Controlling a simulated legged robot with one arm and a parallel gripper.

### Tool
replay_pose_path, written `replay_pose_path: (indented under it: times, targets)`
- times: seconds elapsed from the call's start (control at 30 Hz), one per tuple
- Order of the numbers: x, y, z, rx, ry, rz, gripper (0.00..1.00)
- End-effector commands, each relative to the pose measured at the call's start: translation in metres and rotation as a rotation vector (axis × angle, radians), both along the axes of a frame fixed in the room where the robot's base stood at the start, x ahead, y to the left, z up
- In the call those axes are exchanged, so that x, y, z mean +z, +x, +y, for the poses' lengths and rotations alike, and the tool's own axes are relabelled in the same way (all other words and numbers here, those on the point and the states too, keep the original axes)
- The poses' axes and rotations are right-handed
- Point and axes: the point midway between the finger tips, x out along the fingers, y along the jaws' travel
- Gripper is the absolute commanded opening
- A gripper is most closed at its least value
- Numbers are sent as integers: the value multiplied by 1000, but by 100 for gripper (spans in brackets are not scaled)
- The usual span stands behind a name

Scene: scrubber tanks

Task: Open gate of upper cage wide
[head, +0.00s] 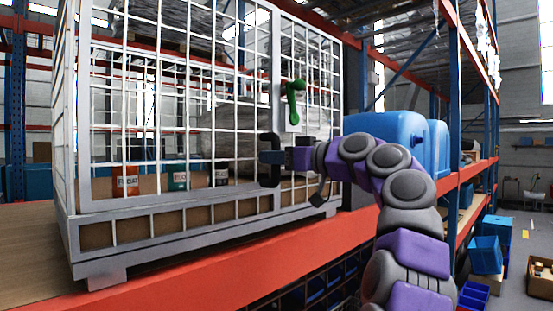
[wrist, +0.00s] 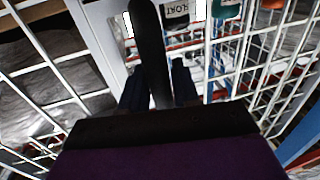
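The upper cage (head: 175,222) is a white wire cage on the shelf, at the left of the head view. Its gate (head: 262,90) has a black upright handle (head: 275,178) on its right edge and appears closed or nearly so. A green latch lever (head: 294,100) sits on a pale plate above and right of the handle. My gripper (head: 268,157) is at the handle, reaching in from the right. In the wrist view the handle (wrist: 148,35) runs between my gripper's dark fingers (wrist: 160,88), which lie close on both sides. The exact contact is partly hidden.
Labelled packs, orange (head: 126,182), green (head: 177,177) and black (head: 221,174), stand inside the cage. Blue tanks (head: 388,135) stand right of it on the shelf, behind my arm. An orange shelf beam (head: 190,268) runs below. Blue bins (head: 487,255) are on the floor at right.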

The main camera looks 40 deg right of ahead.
Motion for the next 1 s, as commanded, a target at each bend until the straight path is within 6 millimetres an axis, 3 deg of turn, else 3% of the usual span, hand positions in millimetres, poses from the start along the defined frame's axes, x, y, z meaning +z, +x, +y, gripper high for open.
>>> replay_pose_path:
  times: [0.3,0.77,1.0]
  targets:
    - [-3,2,-4,2,3,3,0]
    - [-5,0,-5,-5,4,5,0]
    - [-5,-17,-2,-45,1,2,0]
